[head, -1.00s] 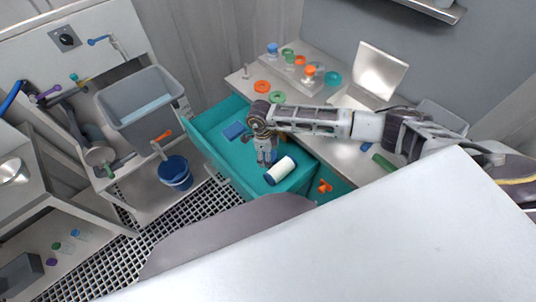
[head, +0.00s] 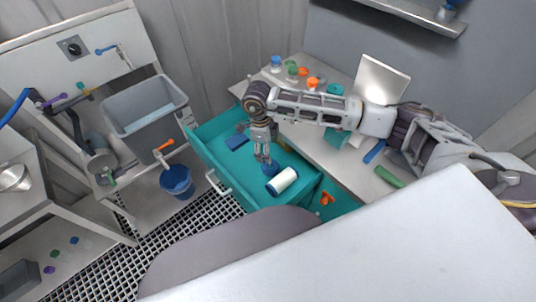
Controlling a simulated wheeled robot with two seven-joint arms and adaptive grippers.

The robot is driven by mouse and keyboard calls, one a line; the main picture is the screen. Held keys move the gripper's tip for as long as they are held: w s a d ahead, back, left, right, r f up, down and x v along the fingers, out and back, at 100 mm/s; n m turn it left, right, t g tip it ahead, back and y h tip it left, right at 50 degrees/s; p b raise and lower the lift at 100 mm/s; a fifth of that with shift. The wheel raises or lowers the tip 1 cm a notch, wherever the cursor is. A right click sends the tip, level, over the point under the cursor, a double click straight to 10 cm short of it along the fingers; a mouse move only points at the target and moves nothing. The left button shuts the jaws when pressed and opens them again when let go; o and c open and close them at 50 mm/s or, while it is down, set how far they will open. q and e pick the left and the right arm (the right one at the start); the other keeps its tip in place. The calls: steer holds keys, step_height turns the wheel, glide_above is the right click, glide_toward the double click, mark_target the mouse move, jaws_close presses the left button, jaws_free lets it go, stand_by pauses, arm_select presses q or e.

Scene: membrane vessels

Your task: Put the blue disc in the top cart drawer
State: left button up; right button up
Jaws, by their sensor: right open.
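The top cart drawer (head: 225,177) is teal and pulled open. The blue disc (head: 271,168) lies on its floor, next to a white roll with dark blue ends. My right gripper (head: 263,158) points down into the drawer just above the disc. Its jaws are open, and its fingers partly hide the disc. Whether a fingertip still touches the disc I cannot tell. My left gripper is not in view.
The drawer also holds the white roll (head: 283,181) and a flat blue piece (head: 237,141). The cart top (head: 345,157) carries coloured rings, a teal block and a green rod (head: 389,177). A blue bucket (head: 177,182) stands left of the drawer.

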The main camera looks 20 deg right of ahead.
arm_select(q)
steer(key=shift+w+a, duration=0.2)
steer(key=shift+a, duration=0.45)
arm_select(e)
steer(key=shift+a+r, duration=0.1)
steer(key=shift+r, duration=0.55)
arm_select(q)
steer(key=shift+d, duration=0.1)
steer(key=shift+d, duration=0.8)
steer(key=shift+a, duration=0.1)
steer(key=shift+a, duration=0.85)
